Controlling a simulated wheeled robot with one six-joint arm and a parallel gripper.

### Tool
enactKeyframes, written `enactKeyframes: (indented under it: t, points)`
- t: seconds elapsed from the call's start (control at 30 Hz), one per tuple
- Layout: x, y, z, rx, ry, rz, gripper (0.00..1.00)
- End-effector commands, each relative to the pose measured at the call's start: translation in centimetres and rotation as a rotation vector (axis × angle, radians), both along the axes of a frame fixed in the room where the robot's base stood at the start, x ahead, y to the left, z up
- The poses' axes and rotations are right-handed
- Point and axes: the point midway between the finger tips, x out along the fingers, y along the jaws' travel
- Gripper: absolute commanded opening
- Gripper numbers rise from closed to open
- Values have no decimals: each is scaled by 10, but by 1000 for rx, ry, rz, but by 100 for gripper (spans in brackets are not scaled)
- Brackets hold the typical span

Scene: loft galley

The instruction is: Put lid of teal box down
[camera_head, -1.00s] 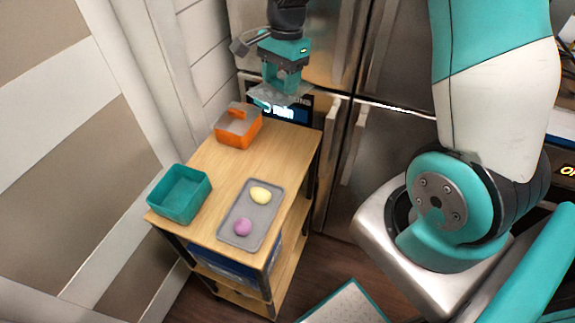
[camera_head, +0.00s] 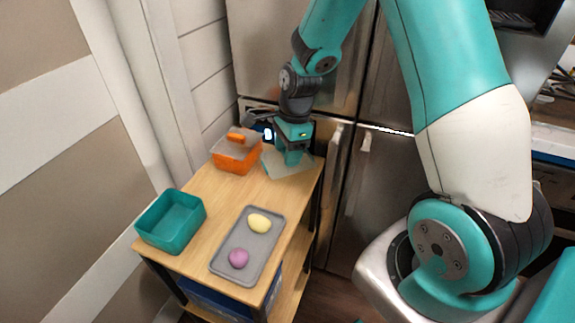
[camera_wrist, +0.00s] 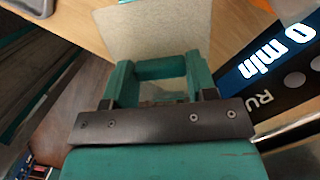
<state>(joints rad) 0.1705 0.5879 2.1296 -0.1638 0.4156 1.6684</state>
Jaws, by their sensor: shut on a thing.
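The teal box (camera_head: 150,232) stands open at the left end of the wooden cart top. Its lid (camera_head: 272,170) is a pale, flat, translucent panel at the far right corner of the cart top, low at the surface; I cannot tell if it fully touches. My gripper (camera_head: 293,158) points down over the lid and is shut on it. In the wrist view the lid (camera_wrist: 160,35) spreads pale beyond the fingers, over the wood; its handle is mostly hidden between the fingers.
An orange box (camera_head: 236,158) with a lid and orange handle stands close left of my gripper. A grey tray (camera_head: 222,262) holds a yellow egg-shaped thing (camera_head: 260,223) and a purple one (camera_head: 238,258). Steel fridge doors (camera_head: 345,200) rise behind and right. Bare wood (camera_head: 215,197) lies mid-cart.

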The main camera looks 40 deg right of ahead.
Motion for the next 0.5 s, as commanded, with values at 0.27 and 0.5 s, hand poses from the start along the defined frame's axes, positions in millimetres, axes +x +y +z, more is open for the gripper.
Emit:
enactKeyframes:
  t: [0.27,0.5]
  points:
    - [0,0,-26,0,2,1,29]
    - [0,0,-46,0,-2,2,29]
